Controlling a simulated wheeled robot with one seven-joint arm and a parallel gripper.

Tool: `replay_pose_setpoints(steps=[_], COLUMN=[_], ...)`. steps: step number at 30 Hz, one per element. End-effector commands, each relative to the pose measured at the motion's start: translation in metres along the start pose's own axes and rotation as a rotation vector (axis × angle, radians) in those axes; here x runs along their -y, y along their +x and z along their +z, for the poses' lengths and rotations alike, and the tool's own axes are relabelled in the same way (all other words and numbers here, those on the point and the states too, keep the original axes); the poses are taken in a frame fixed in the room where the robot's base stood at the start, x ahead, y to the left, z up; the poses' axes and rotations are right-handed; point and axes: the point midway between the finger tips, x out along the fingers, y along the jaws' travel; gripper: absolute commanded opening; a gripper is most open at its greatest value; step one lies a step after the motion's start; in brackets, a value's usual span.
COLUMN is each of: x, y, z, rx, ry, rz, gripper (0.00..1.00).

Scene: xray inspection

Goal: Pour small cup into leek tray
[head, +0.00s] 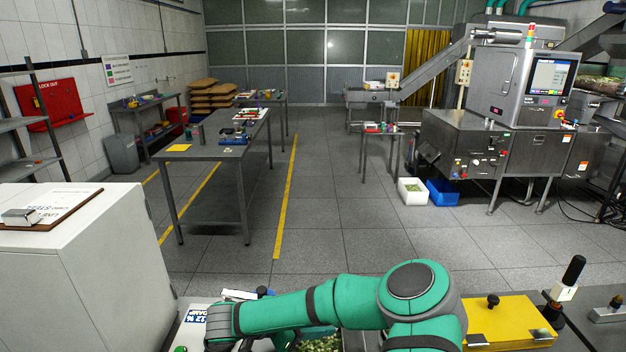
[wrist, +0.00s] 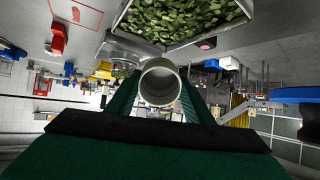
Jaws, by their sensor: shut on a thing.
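A small pale cup (wrist: 160,83) sits between the green fingers of my gripper (wrist: 157,92) in the wrist view, held on both sides. Its round rim faces the camera, and its inside looks grey; I cannot tell what is in it. The wrist view looks upside down. The metal leek tray (wrist: 181,45), full of chopped green leek, shows at the top of that view, apart from the cup. In the head view, chopped leek in the tray (head: 322,343) shows at the bottom edge, mostly hidden by my green arm. The gripper's tips and the cup are hidden there.
A white cabinet (head: 85,250) with a clipboard stands at the left. A yellow box (head: 508,322) with a black knob and a black-handled tool (head: 565,285) are right of my arm. The x-ray machine (head: 520,85) and work tables (head: 215,155) stand farther back, with clear floor between.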

Motion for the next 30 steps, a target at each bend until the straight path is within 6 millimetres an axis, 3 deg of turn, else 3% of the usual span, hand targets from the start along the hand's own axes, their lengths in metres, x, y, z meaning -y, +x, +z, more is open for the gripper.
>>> replay_pose_setpoints(steps=[30], x=[0.000], y=[-0.005], z=[-0.044], rx=[0.840], ry=[0.004], rz=[0.002], gripper=[0.25])
